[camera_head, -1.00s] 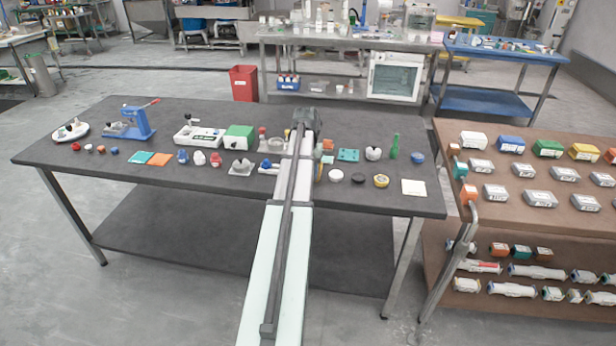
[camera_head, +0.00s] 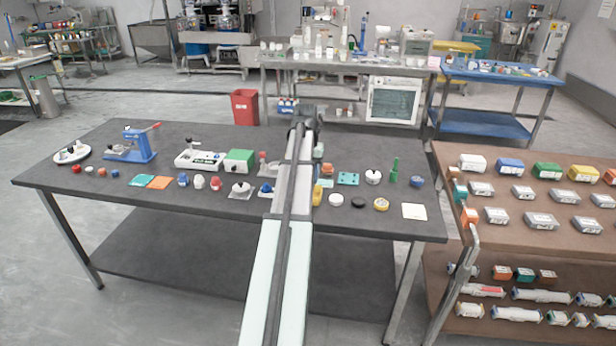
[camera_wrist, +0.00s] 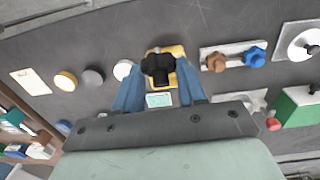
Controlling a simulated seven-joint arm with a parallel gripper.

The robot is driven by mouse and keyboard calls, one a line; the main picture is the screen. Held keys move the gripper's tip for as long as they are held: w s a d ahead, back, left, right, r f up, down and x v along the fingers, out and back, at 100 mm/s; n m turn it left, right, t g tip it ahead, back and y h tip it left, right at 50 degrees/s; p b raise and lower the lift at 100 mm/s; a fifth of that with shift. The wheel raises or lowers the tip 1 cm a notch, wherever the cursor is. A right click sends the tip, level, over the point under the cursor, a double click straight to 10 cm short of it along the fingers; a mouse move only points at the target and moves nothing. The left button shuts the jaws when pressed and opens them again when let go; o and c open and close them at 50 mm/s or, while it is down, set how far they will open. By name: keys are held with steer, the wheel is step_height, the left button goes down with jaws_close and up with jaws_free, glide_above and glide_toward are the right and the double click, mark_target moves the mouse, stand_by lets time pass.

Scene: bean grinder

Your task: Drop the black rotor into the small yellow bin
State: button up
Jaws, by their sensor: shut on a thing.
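The black rotor (camera_wrist: 158,68), a dark lobed knob, is between the blue fingertips of my gripper (camera_wrist: 159,76) in the wrist view. My gripper is shut on it. The small yellow bin (camera_wrist: 179,51) shows behind the rotor, which covers much of it. The rotor lines up with the bin in this view; its height above the bin cannot be told. In the head view a yellow edge of the bin (camera_head: 317,195) shows just right of my arm. My arm hides the fingers and the rotor there.
A white plate with brown and blue knobs (camera_wrist: 232,56) lies to the right of the bin in the wrist view.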

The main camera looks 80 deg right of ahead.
steer(key=shift+s+r, duration=0.1)
steer(key=shift+r, duration=0.05)
steer(key=d+r, duration=0.4)
steer(key=d, duration=0.4)
step_height(320, 180, down, 6)
steer(key=shift+f, duration=0.2)
stand_by(0.3)
steer(key=shift+a, duration=0.1)
steer(key=o, duration=1.2)
steer(key=shift+r, duration=0.15)
steer(key=r, duration=1.3)
steer(key=shift+w+r, duration=0.3)
